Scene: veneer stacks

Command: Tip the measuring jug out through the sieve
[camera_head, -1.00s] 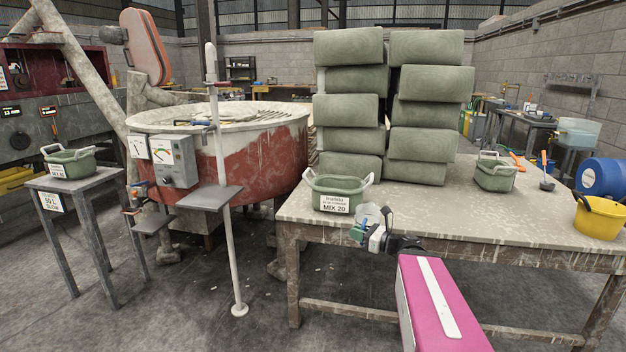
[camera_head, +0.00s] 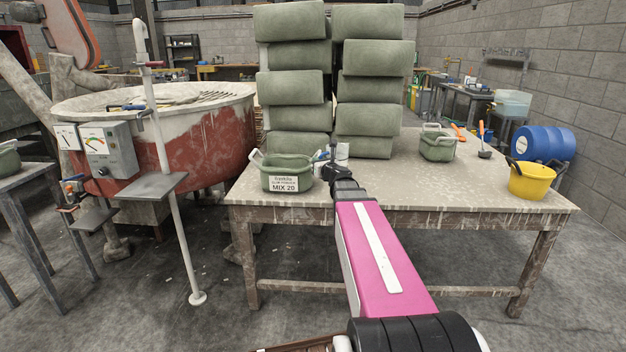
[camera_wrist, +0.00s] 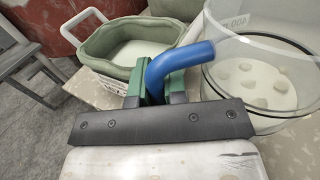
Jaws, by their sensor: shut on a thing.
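My gripper (camera_wrist: 163,88) is shut on the blue handle (camera_wrist: 180,60) of a clear measuring jug (camera_wrist: 290,62). A pale layer with several lumps shows low inside the jug. In the head view the jug (camera_head: 342,153) is small and looks roughly upright, just right of the green MIX 20 tub (camera_head: 287,181). My gripper is partly hidden there by my arm. In the wrist view the tub (camera_wrist: 93,52) holds pale liquid and stands left of the jug. I cannot make out a sieve for certain.
The table (camera_head: 400,195) also bears tall green stacks (camera_head: 368,58), another green tub (camera_head: 438,147), a ladle (camera_head: 484,150) and a yellow bucket (camera_head: 531,182). A red and white vat (camera_head: 215,145) and a pale post (camera_head: 160,140) stand left. The table's front middle is clear.

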